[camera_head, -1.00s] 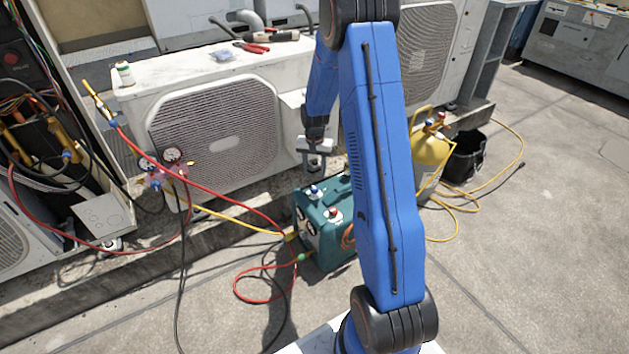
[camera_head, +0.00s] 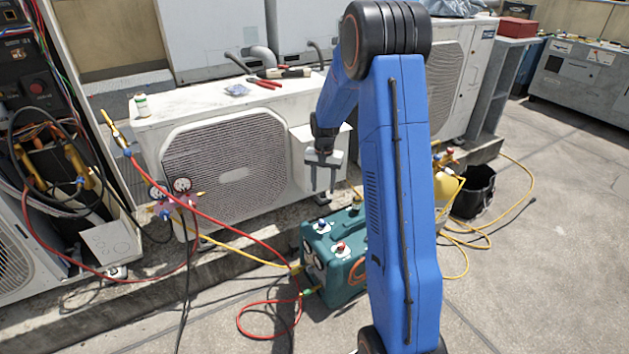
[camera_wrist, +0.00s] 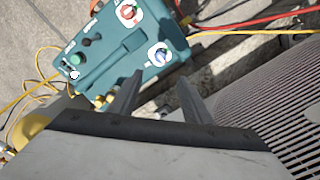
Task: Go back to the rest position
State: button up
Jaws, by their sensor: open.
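My gripper (camera_head: 323,178) hangs in front of the white condenser unit's right side panel in the head view, above the teal machine. In the wrist view its two fingers (camera_wrist: 155,98) stand apart with nothing between them. The teal machine (camera_wrist: 120,50) with red and blue knobs lies beyond the fingertips there. The same teal machine (camera_head: 330,255) stands on the ground in the head view, partly behind my blue arm.
A condenser (camera_head: 232,173) with a grille stands close behind my gripper. Red-handled pliers (camera_head: 264,83) lie on its top. Gauges (camera_head: 182,186) and red and yellow hoses hang at left. A yellow cylinder (camera_head: 447,190) and black bucket (camera_head: 474,192) stand right. Open concrete lies at right.

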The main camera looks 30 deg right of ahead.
jog(key=s+a+r+n+t, duration=0.1)
jog(key=s+a+r+n, duration=0.1)
jog(key=s+a+r, duration=0.5)
jog(key=s+a+r+n+t, duration=0.1)
jog(key=s+a+r+n, duration=0.15)
jog(key=s+r, duration=0.75)
jog(key=s+a+r+n+t, duration=0.1)
jog(key=s+a+r, duration=0.1)
jog(key=s, duration=0.5)
jog(key=s+a+r+n+t, duration=0.1)
jog(key=s+a+r, duration=0.1)
jog(key=s, duration=0.6)
jog(key=s+a+r+n, duration=0.2)
jog(key=s+a, duration=0.2)
jog(key=s, duration=0.4)
jog(key=shift+r+t, duration=0.2)
jog(key=shift+t, duration=0.2)
jog(key=shift+a, duration=0.1)
